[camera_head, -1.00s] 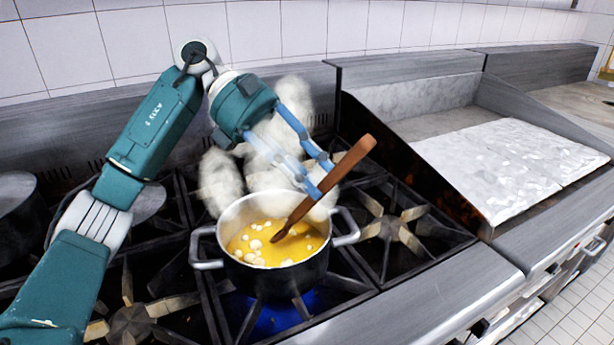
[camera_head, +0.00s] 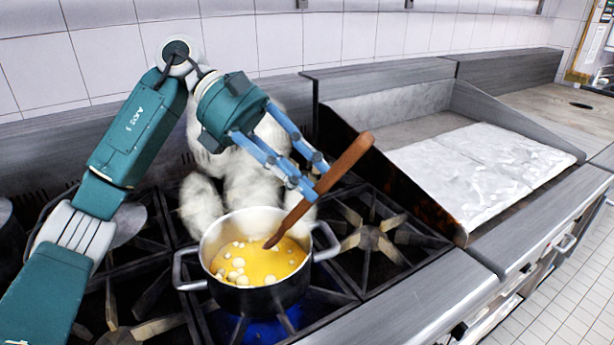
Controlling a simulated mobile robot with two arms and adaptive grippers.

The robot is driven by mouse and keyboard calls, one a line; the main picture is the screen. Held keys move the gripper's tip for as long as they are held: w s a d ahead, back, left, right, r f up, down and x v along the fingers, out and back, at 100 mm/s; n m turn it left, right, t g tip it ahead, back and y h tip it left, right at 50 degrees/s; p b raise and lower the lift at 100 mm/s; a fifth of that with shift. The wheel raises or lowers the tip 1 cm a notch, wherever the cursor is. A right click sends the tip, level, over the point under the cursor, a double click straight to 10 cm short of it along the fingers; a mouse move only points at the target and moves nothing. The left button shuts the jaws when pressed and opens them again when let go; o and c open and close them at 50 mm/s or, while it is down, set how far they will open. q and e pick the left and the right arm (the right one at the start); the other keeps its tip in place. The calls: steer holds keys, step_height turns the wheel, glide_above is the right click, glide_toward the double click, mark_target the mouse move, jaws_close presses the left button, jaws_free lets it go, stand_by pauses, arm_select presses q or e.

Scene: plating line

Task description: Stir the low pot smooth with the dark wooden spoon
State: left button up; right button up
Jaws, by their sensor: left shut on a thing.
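The low pot (camera_head: 262,296) stands on a stove burner with a blue flame glow under it. It holds yellow liquid with several pale lumps, mostly at the left and front. The dark wooden spoon (camera_head: 337,170) slants down from upper right, its tip in the liquid near the pot's right side. My left gripper (camera_head: 308,180) is shut on the spoon's handle above the pot's right rim. My right gripper is not in view.
Empty burner grates (camera_head: 370,238) lie to the right. A flat griddle (camera_head: 480,170) with pale sheets on it stands further right, behind a raised metal side. A tiled wall (camera_head: 270,40) closes the back.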

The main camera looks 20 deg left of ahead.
arm_select(q)
steer(key=shift+r, duration=0.15)
step_height(320, 180, up, 4)
steer(key=p, duration=0.3)
